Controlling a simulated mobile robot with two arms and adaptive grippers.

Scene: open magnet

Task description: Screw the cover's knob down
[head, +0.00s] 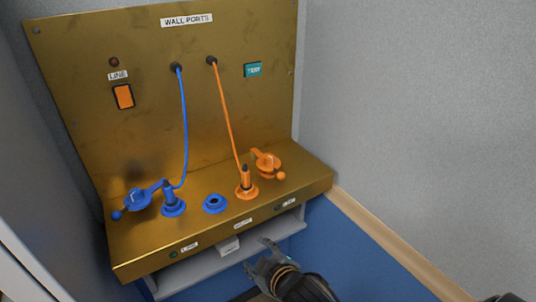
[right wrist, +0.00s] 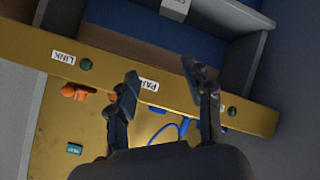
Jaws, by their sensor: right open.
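A blue cover (head: 137,199) with a small round blue knob (head: 117,215) sits at the left end of the brass ledge. An orange cover (head: 266,163) with a round orange knob (head: 281,176) sits at the right end; orange parts (right wrist: 76,93) also show in the right wrist view. A blue plug (head: 170,198) and an orange plug (head: 246,183) stand upright in their ports, and a blue port (head: 214,203) between them is empty. My right gripper (head: 259,257) is open and empty, in front of and below the ledge's front edge. It also shows in the right wrist view (right wrist: 160,73).
The brass wall panel (head: 120,50) carries an orange switch (head: 123,96), a teal button (head: 253,69), and the blue (head: 185,125) and orange (head: 226,110) cables. A grey shelf (head: 200,270) lies under the ledge. A grey wall (head: 420,100) bounds the right side.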

